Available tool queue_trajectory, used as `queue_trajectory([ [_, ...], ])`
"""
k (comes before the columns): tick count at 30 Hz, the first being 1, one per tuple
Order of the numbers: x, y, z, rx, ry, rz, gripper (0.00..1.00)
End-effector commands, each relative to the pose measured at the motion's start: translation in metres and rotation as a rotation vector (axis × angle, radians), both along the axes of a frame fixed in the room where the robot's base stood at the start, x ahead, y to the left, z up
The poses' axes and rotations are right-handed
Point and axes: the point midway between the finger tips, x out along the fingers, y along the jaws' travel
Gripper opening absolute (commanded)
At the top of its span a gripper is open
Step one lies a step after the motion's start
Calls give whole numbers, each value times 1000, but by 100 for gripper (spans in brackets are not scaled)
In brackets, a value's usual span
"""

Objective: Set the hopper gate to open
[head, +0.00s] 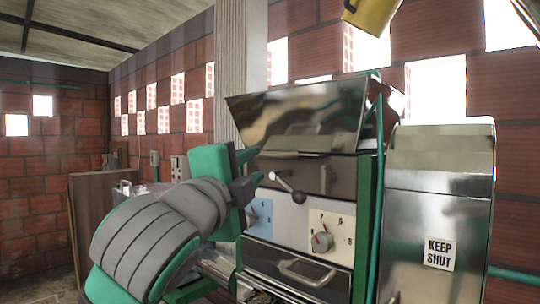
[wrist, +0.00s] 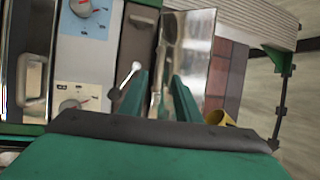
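The shiny metal hopper (head: 300,108) tops the machine in the head view, and its sloped metal also shows in the wrist view (wrist: 190,50). Below it is a short lever (head: 285,186) with a dark ball knob. It slants down to the right from its pivot, and I cannot read any gate marking by it. In the wrist view the lever (wrist: 126,79) lies just left of the left finger. My gripper (head: 256,166) is at the machine's front, left of the lever. Its two fingers stand apart in the wrist view (wrist: 160,76), with nothing held between them.
Below the lever are a blue panel with a dial (head: 250,218) and a cream panel with a numbered dial (head: 321,242). A drawer handle (head: 306,273) sits lower. A metal housing marked KEEP SHUT (head: 438,252) and a green pipe (head: 379,190) stand right. A yellow container (head: 371,15) hangs above.

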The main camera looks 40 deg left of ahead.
Motion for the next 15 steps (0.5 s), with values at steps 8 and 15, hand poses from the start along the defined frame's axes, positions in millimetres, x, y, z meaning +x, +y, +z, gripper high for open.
queue_trajectory([
  [8, 45, 15, 8, -2, 2, 0, 30],
  [15, 78, 25, 14, -1, 1, -1, 30],
])
